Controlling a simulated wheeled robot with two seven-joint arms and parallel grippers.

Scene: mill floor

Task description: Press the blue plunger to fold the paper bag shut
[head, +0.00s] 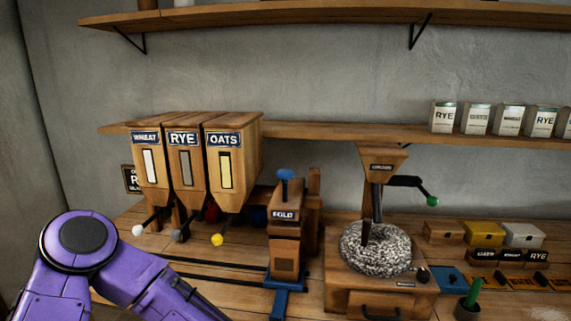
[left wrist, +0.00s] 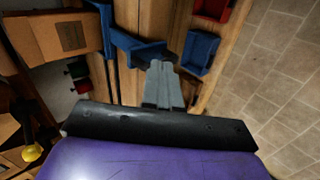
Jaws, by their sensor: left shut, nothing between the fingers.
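The blue plunger (head: 285,174) stands up on top of the wooden press labelled FOLD (head: 285,214), in the middle of the head view. Below the label is a brown box-like body with a dark square, probably the paper bag (head: 285,255), above a blue base (head: 284,287). In the left wrist view a brown body with a square patch (left wrist: 70,36) shows beside blue parts (left wrist: 133,47). I cannot tell there whether it is the bag. My left gripper (left wrist: 163,80) is shut and empty, close to the blue parts. My right gripper is out of view.
Hoppers labelled WHEAT, RYE (head: 184,150) and OATS (head: 233,150) stand left of the press, with knobbed levers below. A grinder with a speckled stone (head: 376,248) stands close on its right. Red (left wrist: 212,8) and blue (left wrist: 200,52) trays lie along the bench edge.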

